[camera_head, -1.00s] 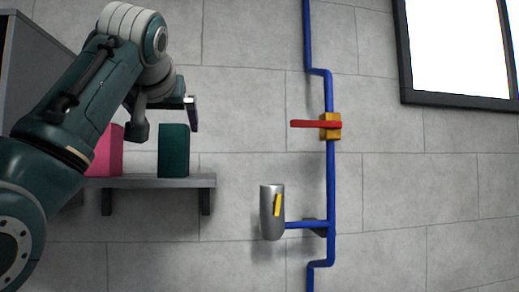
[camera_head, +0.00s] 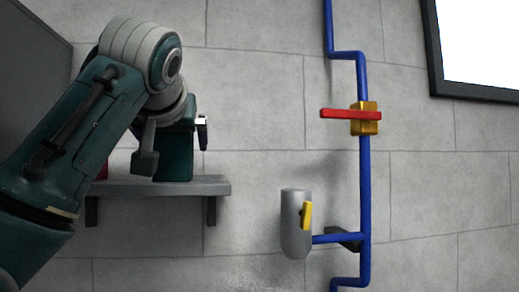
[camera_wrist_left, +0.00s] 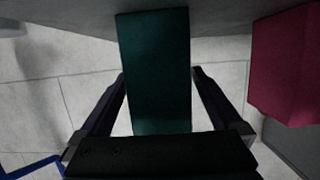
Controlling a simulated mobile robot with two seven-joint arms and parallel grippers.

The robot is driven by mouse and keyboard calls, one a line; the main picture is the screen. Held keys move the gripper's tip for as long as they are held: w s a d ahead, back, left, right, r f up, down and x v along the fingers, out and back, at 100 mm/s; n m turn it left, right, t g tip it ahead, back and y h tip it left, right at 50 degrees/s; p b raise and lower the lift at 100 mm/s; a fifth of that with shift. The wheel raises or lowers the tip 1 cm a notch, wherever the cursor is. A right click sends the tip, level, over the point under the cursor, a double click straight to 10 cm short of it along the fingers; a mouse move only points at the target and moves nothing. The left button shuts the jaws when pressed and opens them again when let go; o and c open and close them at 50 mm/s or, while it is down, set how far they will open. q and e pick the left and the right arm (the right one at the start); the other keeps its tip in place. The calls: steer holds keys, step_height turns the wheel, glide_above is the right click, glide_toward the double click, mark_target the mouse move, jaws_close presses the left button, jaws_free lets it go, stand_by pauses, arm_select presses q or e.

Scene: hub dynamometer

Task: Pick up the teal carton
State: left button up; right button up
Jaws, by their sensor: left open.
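The teal carton (camera_head: 174,165) stands upright on the wall shelf (camera_head: 208,186), near the shelf's right end. My left gripper (camera_head: 176,143) is open at the carton, with one finger to either side of it in the head view; the gripper covers part of the carton's upper area. In the left wrist view, the carton (camera_wrist_left: 157,65) lies between the two spread fingers, with a gap visible on each side. My right gripper is not in view.
A pink-red box (camera_wrist_left: 287,68) stands beside the carton, mostly hidden behind my arm in the head view. To the right are a blue pipe (camera_head: 365,190), a red-handled valve (camera_head: 352,114) and a grey cylinder (camera_head: 294,222) on the wall.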

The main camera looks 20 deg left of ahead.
arm_select(q)
steer(key=shift+c, duration=0.2)
steer(key=c, duration=1.5)
